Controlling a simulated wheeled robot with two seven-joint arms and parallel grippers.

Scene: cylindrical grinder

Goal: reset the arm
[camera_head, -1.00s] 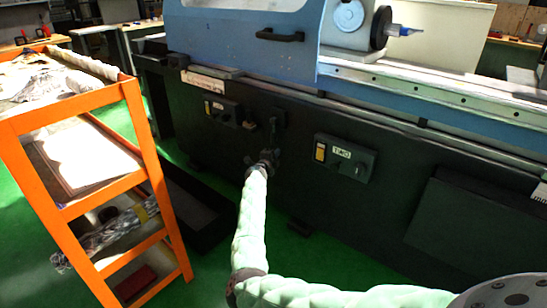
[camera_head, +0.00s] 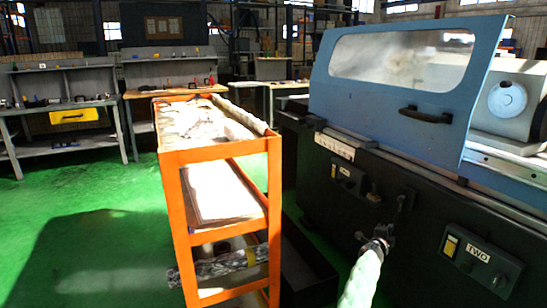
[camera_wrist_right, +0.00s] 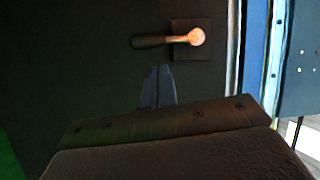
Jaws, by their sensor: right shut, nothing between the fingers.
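My right arm, in a pale green cover, comes up from the bottom in the head view. Its dark right gripper (camera_head: 386,230) is in front of the grinder's dark lower front panel. In the right wrist view the gripper (camera_wrist_right: 158,72) has its fingers together and empty. A lever handle (camera_wrist_right: 165,40) with a bright round end is on a square plate just beyond the fingertips, with a visible gap. In the head view the lever (camera_head: 402,202) is small and dark beside the gripper. My left gripper is not in view.
The grinder (camera_head: 400,115) with its blue door fills the right. An orange shelf cart (camera_head: 175,215) with papers and wrapped items stands left of my arm. A dark tray (camera_head: 305,270) lies between them. Workbenches (camera_head: 60,105) stand at the back left. Green floor on the left is clear.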

